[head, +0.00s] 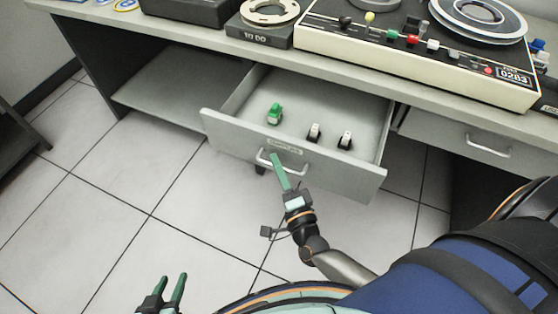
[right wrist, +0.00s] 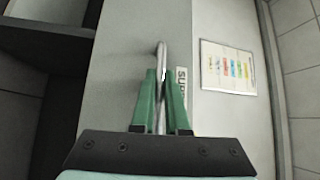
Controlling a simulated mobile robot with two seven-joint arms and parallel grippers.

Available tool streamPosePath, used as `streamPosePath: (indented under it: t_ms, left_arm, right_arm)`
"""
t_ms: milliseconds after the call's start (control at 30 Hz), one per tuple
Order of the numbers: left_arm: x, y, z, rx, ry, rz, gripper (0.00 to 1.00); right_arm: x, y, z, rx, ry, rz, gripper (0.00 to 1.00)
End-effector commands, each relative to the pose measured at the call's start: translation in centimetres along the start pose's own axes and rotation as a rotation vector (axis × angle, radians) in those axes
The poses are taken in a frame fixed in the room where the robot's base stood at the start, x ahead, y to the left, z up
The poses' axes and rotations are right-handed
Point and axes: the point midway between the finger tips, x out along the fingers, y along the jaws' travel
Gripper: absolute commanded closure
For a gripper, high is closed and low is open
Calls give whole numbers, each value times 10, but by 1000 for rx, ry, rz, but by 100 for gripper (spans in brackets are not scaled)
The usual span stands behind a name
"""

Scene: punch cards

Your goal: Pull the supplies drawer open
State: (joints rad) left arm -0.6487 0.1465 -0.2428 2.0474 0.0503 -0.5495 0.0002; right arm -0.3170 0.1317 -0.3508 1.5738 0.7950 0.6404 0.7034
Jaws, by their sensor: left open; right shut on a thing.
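The supplies drawer (head: 345,173) stands pulled out from under the desk, with its inside showing in the head view. It holds a green item (head: 274,114) and two small white-and-black items (head: 314,132). My right gripper (head: 276,160) is at the drawer front, with its fingers shut on the metal handle (head: 262,158). In the right wrist view the green fingers sit either side of the handle bar (right wrist: 161,62), beside a partly hidden label (right wrist: 182,82). My left gripper (head: 170,286) is open and empty, low in the head view and away from the drawer.
The desk top (head: 190,37) carries a tape machine (head: 420,55) and a reel on a dark box (head: 265,25). A second drawer (head: 465,140) at the right is shut. An open shelf (head: 170,95) lies to the left. The tiled floor in front is clear.

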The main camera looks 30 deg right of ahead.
Motion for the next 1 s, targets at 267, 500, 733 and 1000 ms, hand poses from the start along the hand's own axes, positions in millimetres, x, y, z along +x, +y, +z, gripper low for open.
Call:
streamPosePath:
  t_ms: [267, 500, 733, 1000]
  left_arm:
    - [0, 0, 0, 0, 0, 0, 57]
    - [0, 0, 0, 0, 0, 1, 57]
    - [0, 0, 0, 0, 0, 0, 57]
    - [1, 0, 0, 0, 1, 0, 57]
  right_arm:
    - [0, 0, -1, 0, 2, 1, 79]
    - [0, 0, 0, 0, 1, 1, 58]
    - [0, 0, 0, 0, 0, 0, 58]
    - [1, 2, 2, 0, -1, 0, 58]
